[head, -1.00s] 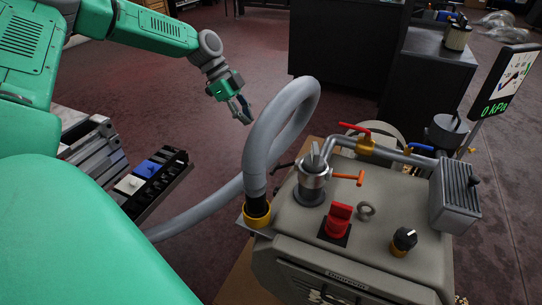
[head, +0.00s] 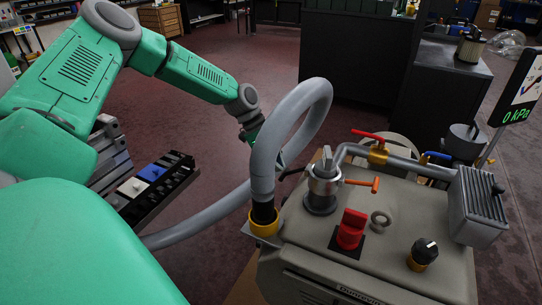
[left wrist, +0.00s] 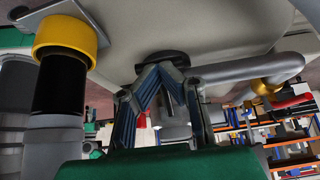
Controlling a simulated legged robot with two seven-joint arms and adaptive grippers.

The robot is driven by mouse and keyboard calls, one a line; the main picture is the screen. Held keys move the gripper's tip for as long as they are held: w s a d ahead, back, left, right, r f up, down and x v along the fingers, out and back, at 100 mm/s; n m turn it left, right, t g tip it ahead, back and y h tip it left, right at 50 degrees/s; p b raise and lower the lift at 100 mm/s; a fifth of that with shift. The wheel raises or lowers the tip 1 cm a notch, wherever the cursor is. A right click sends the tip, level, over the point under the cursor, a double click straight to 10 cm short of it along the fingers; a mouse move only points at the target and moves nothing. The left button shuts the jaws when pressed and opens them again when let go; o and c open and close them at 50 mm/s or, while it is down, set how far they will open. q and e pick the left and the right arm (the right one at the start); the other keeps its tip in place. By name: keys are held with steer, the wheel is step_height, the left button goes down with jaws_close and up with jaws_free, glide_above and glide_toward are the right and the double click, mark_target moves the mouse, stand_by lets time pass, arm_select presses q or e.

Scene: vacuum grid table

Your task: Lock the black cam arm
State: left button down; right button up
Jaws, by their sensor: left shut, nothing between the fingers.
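The steel hose coupling (head: 323,180) stands upright on the beige machine. The black cam arm (head: 290,172) sticks out from its left side. An orange arm (head: 362,184) sticks out from its right side. My left gripper (head: 281,160) is behind the thick grey hose, close to the black cam arm; the hose hides part of it, and I cannot tell whether they touch. In the left wrist view, the fingers (left wrist: 161,70) are shut and empty, with their tips in front of the coupling. I cannot pick out the black arm clearly there. My right gripper is not in view.
The grey hose (head: 262,160) loops up from a yellow collar (head: 265,228) left of the coupling. A red knob (head: 351,229), a ring (head: 381,219) and a black knob (head: 424,252) stand on the machine top. A pipe with a red-handled valve (head: 377,153) runs behind. The display reads 0 kPa.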

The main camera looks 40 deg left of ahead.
mark_target(284, 176)
arm_select(q)
steer(key=shift+d+f, duration=0.25)
steer(key=shift+f, duration=0.15)
steer(key=f+b, duration=0.1)
steer(key=b, duration=0.1)
steer(key=d+f+h+b, duration=0.1)
steer(key=b, duration=0.2)
steer(key=f+t+h+b, duration=0.1)
steer(key=b, duration=0.2)
steer(key=shift+w+d, duration=0.3)
